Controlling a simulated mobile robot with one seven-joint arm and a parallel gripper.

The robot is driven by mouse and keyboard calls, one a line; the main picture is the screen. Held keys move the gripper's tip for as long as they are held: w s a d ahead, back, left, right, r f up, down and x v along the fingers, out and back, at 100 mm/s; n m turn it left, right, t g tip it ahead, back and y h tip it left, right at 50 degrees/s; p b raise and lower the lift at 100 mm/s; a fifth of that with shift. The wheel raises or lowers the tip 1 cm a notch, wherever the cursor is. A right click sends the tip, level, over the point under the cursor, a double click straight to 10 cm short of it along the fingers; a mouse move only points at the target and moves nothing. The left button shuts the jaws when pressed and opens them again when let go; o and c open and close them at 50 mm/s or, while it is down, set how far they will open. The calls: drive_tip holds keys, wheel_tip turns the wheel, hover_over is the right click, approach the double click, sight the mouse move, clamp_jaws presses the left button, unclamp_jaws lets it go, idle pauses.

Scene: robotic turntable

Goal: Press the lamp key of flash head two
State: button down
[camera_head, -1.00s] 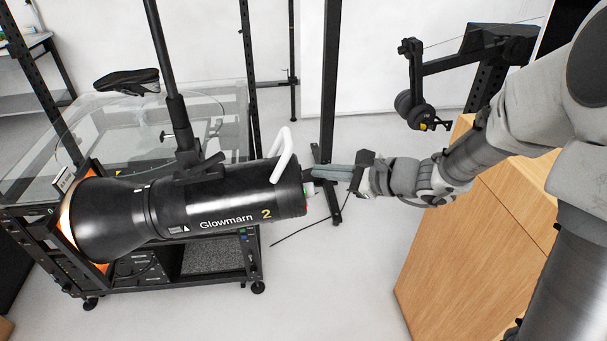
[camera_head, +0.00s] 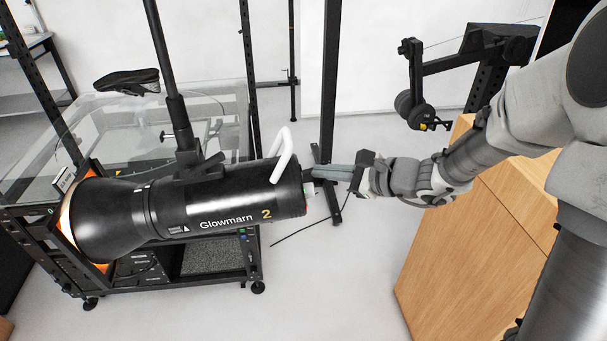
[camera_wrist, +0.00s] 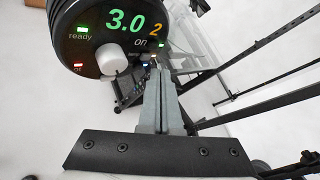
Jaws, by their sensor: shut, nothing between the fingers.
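Flash head two is the black cylinder (camera_head: 205,205) marked "Glowmarn 2", hanging on a stand with its rear end to the right. In the wrist view its round rear panel (camera_wrist: 92,42) shows a green "3.0", a yellow "2", a green light marked "ready", a red light, the word "on" and a pale knob (camera_wrist: 112,58). My gripper (camera_head: 314,172) is shut and empty, its fingertips close to the rear panel. In the wrist view the fingertips (camera_wrist: 158,70) overlap the panel's lower right edge. Small keys there are partly hidden; I cannot tell which is the lamp key, or whether I touch one.
A white handle (camera_head: 284,153) stands up from the flash head's rear. A glass-topped black cart (camera_head: 225,110) is behind and below it. A wooden cabinet (camera_head: 480,235) stands under my arm at right. Open floor (camera_head: 335,285) lies between cart and cabinet.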

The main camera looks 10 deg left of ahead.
idle(0.4)
drive_tip(key=shift+s+a+b, duration=0.1)
drive_tip(key=shift+a+b, duration=0.3)
drive_tip(key=shift+a, duration=0.05)
drive_tip(key=shift+s+a+f+b, duration=0.1)
drive_tip(key=shift+s+a+b, duration=0.05)
drive_tip(key=shift+a+b, duration=0.3)
idle(0.5)
drive_tip(key=shift+d, duration=0.1)
drive_tip(key=shift+w+d, duration=0.25)
drive_tip(key=shift+d, duration=0.5)
drive_tip(key=w+d+p, duration=0.1)
drive_tip(key=d, duration=0.4)
drive_tip(key=shift+w+d+r+p, duration=0.3)
drive_tip(key=shift+w+d+r, duration=0.05)
drive_tip(key=shift+d+r, duration=0.05)
